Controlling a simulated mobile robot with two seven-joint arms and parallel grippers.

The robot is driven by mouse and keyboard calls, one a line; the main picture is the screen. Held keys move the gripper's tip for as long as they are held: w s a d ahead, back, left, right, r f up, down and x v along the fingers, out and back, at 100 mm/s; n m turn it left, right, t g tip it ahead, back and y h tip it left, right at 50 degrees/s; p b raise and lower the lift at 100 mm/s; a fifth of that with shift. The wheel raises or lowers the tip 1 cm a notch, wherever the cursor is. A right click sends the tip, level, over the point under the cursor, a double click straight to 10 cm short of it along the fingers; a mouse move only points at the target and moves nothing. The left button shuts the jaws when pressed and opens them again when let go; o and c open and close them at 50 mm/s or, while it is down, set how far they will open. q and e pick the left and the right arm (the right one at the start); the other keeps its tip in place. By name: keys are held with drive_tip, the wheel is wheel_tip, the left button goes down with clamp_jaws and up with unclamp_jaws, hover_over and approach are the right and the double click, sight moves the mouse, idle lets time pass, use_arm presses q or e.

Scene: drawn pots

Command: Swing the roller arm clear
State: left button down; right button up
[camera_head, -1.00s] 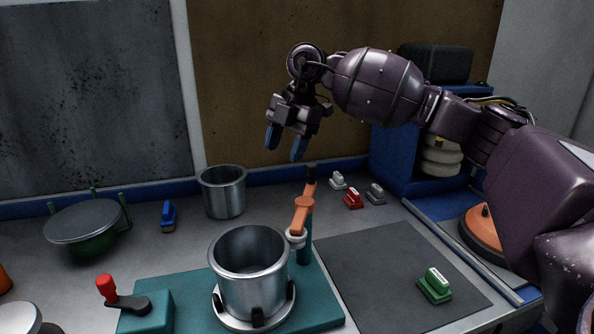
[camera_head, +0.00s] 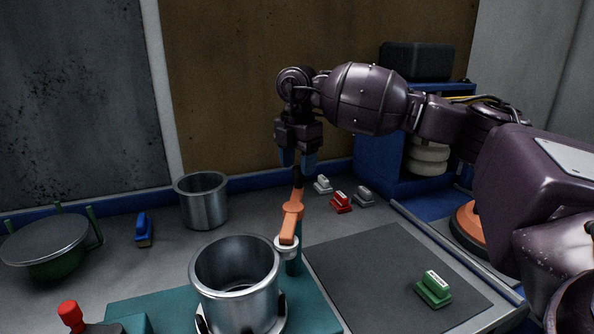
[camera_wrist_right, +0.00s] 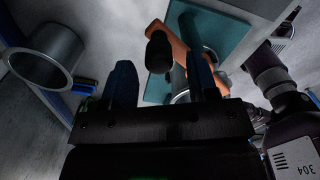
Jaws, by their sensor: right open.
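The orange roller arm (camera_head: 291,215) sits on a teal post (camera_head: 295,262) at the right side of a metal pot (camera_head: 236,270). Its pale roller (camera_head: 287,247) is at the pot's rim; I cannot tell whether it touches. A dark upright knob (camera_head: 298,180) tops the arm. My right gripper (camera_head: 298,168) is open, pointing down, with its blue fingers at the knob's top. In the right wrist view the knob (camera_wrist_right: 158,52) shows between the two fingers, not gripped. The roller arm (camera_wrist_right: 173,45) crosses behind it. My left gripper is not in view.
The pot stands on a teal base (camera_head: 311,305) with a red-knobbed crank (camera_head: 71,316). A second metal pot (camera_head: 203,201) stands behind. Small red (camera_head: 341,202), white, grey and green (camera_head: 434,289) blocks lie to the right. The dark mat (camera_head: 370,275) is mostly clear.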

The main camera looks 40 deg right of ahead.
drive_tip(key=shift+f, duration=1.05)
clamp_jaws()
